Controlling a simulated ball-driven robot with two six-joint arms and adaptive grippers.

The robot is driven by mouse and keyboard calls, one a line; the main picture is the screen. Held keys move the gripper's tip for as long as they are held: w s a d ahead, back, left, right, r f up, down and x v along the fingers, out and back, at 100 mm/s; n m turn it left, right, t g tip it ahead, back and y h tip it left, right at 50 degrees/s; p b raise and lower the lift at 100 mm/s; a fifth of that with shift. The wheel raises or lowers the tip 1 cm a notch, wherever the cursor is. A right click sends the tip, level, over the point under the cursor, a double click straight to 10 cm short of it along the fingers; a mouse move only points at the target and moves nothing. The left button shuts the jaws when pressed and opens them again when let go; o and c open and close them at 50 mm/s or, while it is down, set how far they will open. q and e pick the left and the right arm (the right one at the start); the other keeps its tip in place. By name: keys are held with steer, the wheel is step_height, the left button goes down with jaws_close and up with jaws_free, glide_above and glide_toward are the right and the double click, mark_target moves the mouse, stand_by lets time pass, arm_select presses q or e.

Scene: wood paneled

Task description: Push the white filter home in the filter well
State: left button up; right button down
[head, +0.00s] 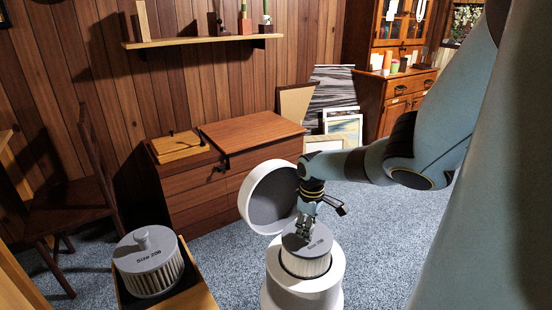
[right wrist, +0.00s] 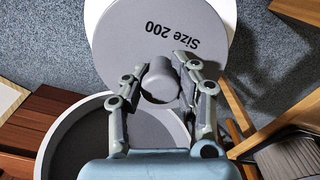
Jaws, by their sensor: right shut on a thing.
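The white filter (head: 306,263) has a grey top with a knob and pleated sides. It stands upright in the mouth of the white filter well (head: 335,280), with a band of its pleats showing above the rim. In the right wrist view its grey top (right wrist: 130,30) reads "Size 200". My right gripper (head: 303,232) comes down from above and is shut on the grey knob (right wrist: 160,82), one finger on each side. How deep the filter's lower part sits is hidden by the well wall. My left gripper is not in view.
A round white lid (head: 246,200) with a grey inside stands open behind the well. A second, larger filter (head: 150,270) with a knob sits in an open wooden box (head: 198,292) at the lower left. A wooden chest (head: 250,135) stands behind.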

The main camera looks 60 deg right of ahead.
steer(key=shift+f+b, duration=4)
steer(key=shift+f, duration=0.55)
steer(key=c, duration=0.9)
jaws_free()
steer(key=shift+r, duration=0.1)
steer(key=shift+c, duration=0.2)
step_height(320, 180, up, 11)
steer(key=shift+f, duration=0.1)
steer(key=shift+r, duration=0.55)
